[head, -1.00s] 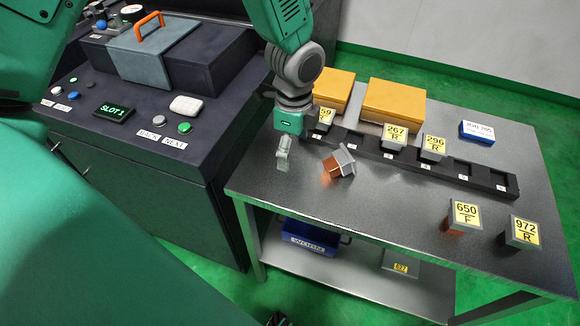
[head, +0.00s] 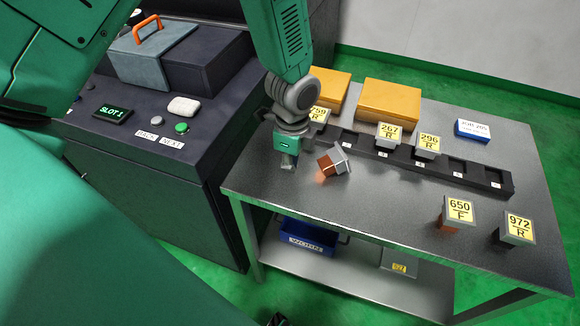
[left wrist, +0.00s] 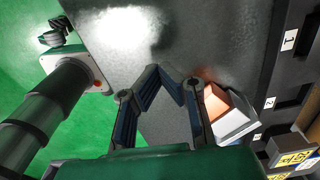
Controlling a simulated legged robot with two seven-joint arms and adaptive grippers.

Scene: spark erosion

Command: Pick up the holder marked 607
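No label reading 607 is legible. A grey holder with a copper-coloured block (head: 333,162) lies tilted on the table, its label hidden; it also shows in the left wrist view (left wrist: 228,112), right of the fingers. My left gripper (head: 288,162) is just left of it, pointing down, apart from it. In the left wrist view its fingertips (left wrist: 158,70) converge with nothing between them. Holders 650 F (head: 459,211) and 972 R (head: 516,229) stand at the front right. Holders 759 R (head: 318,115), 267 R (head: 388,134) and 296 R (head: 427,145) sit in the rack. My right gripper is not in view.
The black slotted rack (head: 460,178) crosses the metal table (head: 380,218). Yellow boxes (head: 388,103) and a blue box (head: 472,130) stand behind it. The lower shelf holds a blue bin (head: 308,238) and a grey piece (head: 399,262) with an unreadable yellow label. A dark machine (head: 150,165) stands left.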

